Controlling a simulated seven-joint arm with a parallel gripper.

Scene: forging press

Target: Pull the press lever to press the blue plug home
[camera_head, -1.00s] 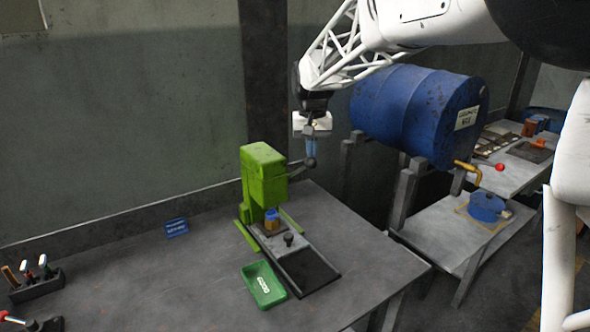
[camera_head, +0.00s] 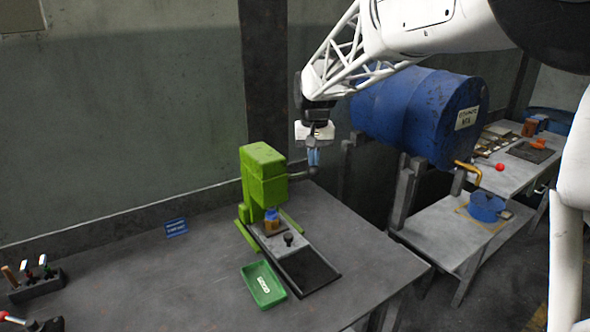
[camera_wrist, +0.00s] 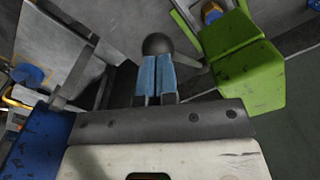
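The green press (camera_head: 263,178) stands on the grey bench. Its lever ends in a dark ball knob (camera_head: 312,171) at the right side, which also shows in the wrist view (camera_wrist: 157,43). My gripper (camera_head: 314,161) points down over the knob. Its blue fingers (camera_wrist: 155,60) are together with only a thin slit between them, and their tips appear to touch the knob, not wrap around it. The blue plug (camera_head: 271,214) sits upright in a orange-brown block (camera_head: 272,227) under the press ram. How deep it sits is too small to tell.
A green tray (camera_head: 263,284) lies in front of the press, beside a dark plate (camera_head: 308,272). A blue drum (camera_head: 415,110) lies on a stand behind to the right. A tool rack (camera_head: 36,283) is at far left. The bench's left middle is clear.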

